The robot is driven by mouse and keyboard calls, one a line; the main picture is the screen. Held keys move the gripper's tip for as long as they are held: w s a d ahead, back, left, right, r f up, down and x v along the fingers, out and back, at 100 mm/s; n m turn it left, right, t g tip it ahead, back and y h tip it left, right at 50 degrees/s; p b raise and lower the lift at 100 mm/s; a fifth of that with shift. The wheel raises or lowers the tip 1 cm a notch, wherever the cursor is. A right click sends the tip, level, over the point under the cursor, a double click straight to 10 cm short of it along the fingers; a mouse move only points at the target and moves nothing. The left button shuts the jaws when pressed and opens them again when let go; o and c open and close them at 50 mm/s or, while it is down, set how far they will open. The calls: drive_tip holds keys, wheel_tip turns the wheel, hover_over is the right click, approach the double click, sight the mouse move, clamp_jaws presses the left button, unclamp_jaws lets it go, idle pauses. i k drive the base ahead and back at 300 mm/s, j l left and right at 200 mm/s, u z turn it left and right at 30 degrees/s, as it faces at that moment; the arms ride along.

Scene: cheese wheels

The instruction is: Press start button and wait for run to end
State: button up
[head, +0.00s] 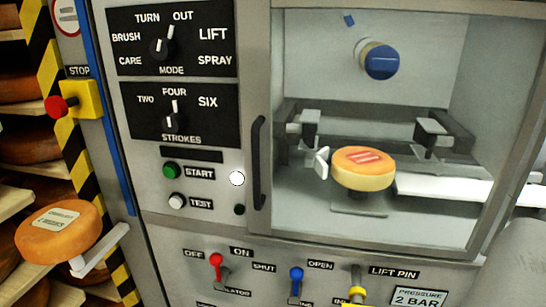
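The green START button (171,170) sits on the left of the machine's grey front panel, beside its START label. Nothing touches it. A white TEST button (177,200) is just below it. A bright white round lamp (237,178) is to the right of the START label, with a small dark green dot below it. Inside the machine's chamber, an orange cheese wheel (363,170) with a red and white label lies on a small support between grey clamps. My gripper does not show in this view.
A red stop button on a yellow box (80,100) is at the left. The mode knob (162,48) and strokes knob (173,118) are above START. Red, blue and yellow levers (296,280) are below. A dark door handle (257,160) stands right of START. Cheese wheels (60,230) fill the left shelves.

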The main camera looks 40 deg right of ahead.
sight(169, 172)
drive_tip(key=z, duration=0.75)
drive_tip(key=k+z, duration=0.15)
drive_tip(key=z, duration=0.35)
drive_tip(key=k+z, duration=0.1)
drive_tip(key=z, duration=0.4)
drive_tip(key=k+l, duration=0.3)
drive_tip(key=k, duration=0.05)
